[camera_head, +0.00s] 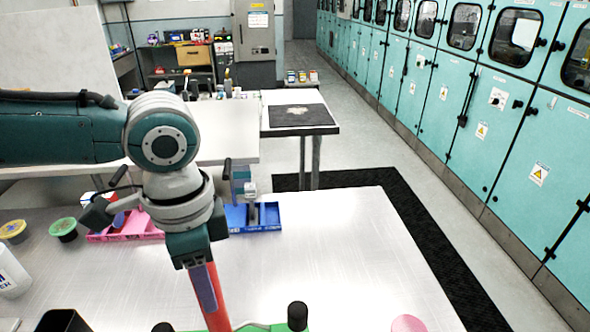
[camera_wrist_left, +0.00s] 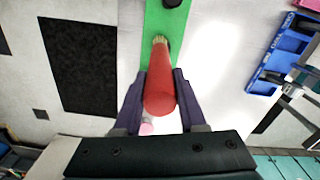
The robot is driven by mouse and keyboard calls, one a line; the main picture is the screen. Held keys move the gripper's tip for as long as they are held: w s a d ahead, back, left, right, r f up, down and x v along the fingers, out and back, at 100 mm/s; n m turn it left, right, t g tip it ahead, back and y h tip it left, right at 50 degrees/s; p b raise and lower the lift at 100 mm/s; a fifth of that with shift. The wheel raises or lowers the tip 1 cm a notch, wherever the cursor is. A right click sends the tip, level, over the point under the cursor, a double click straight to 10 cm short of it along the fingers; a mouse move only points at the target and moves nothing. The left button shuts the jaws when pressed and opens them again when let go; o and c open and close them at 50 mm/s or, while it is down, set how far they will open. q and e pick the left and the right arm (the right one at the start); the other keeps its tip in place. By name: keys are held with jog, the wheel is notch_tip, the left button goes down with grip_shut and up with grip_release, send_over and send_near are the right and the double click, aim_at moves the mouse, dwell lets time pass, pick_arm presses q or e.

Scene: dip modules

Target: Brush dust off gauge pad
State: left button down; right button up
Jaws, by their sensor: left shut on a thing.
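My left gripper (camera_head: 207,288) is shut on a red-handled brush (camera_head: 216,302), which points down toward the table. In the left wrist view, the red handle (camera_wrist_left: 159,82) sits between the two dark fingers of my left gripper (camera_wrist_left: 160,95), and its pale bristles (camera_wrist_left: 160,41) lie over the green gauge pad (camera_wrist_left: 160,60). I cannot tell whether the bristles touch it. A strip of the green pad (camera_head: 262,327) shows at the bottom edge of the head view, beside a black knob (camera_head: 298,316). No dust can be made out. My right gripper is not in view.
A blue tray (camera_head: 266,218) and a pink tray (camera_head: 128,227) stand behind my left arm. Small tubs (camera_head: 63,229) and a white bottle (camera_head: 12,275) are at the left. A pink round thing (camera_head: 408,323) is at the front right. The table's right part is clear.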

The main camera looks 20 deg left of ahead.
pick_arm(q)
jog(key=shift+f, duration=0.1)
jog(key=shift+w+p, duration=0.35)
jog(key=shift+w, duration=0.25)
jog(key=shift+w+d, duration=0.2)
jog(key=shift+d, duration=0.4)
jog(key=shift+w+d, duration=0.2)
jog(key=shift+d, duration=0.4)
dwell(0.4)
